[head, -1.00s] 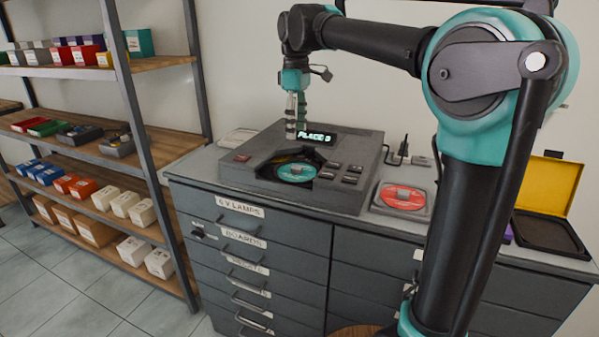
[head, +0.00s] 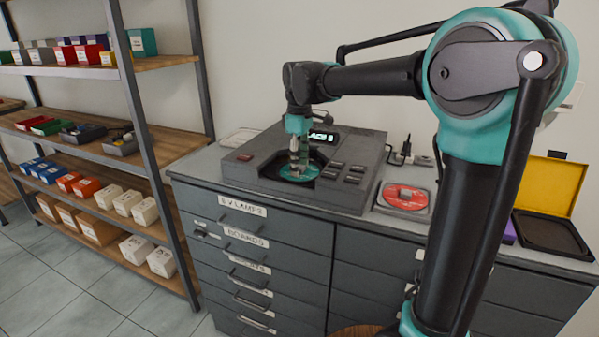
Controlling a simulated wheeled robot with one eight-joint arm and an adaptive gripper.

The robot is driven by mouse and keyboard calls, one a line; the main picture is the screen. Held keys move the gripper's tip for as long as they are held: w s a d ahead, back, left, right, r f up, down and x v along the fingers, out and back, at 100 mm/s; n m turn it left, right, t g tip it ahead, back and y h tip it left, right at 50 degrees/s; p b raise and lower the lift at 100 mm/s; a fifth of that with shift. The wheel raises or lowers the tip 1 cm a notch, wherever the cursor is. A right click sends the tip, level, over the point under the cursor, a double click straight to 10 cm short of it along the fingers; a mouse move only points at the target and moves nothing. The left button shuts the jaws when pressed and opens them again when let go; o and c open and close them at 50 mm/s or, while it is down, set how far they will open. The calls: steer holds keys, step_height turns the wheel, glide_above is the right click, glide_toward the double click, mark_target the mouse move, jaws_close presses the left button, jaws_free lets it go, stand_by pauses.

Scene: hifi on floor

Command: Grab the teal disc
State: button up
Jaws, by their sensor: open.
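The teal disc (head: 311,173) lies in the round recess of a dark grey player (head: 250,169) on top of a grey drawer cabinet. My gripper (head: 298,175) points straight down over the disc and hides part of it. The fingertips are at or just above the disc's middle; I cannot tell whether they touch it. The gripper is open, with nothing seen held in it.
A red disc (head: 404,196) in a square case lies right of the player. A yellow-lidded open case (head: 549,185) stands further right. Shelves (head: 155,66) with small boxes stand at the left. A lit display (head: 322,137) sits behind my gripper.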

steer(key=c, duration=1.1)
